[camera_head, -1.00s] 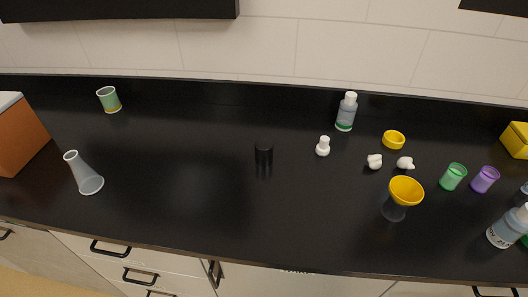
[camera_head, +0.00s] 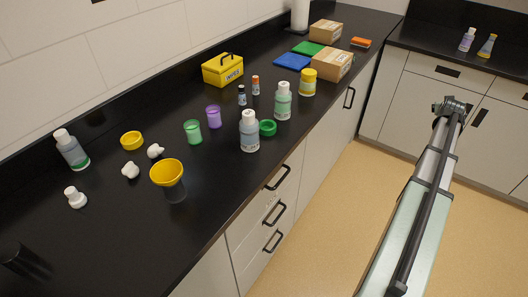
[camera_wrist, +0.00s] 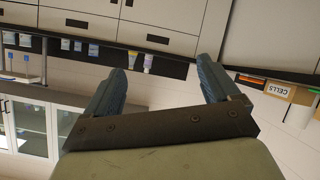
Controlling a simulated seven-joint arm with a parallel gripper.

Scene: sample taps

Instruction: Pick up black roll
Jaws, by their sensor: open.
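The black roll (camera_head: 22,258) appears as a short dark cylinder on the black counter, at the lower left of the head view. It is hard to make out against the dark surface. My arm reaches over the floor on the right of the head view, away from the counter with the roll. My gripper (camera_wrist: 162,66) shows in the wrist view with its two blue fingers wide apart and nothing between them. The roll is not in the wrist view.
Near the roll are a white stopper (camera_head: 75,198), a yellow funnel (camera_head: 167,172) and a clear bottle with a green base (camera_head: 72,150). Farther along stand several bottles, a yellow toolbox (camera_head: 222,70) and cardboard boxes (camera_head: 332,65). The floor (camera_head: 325,215) beside the counter is clear.

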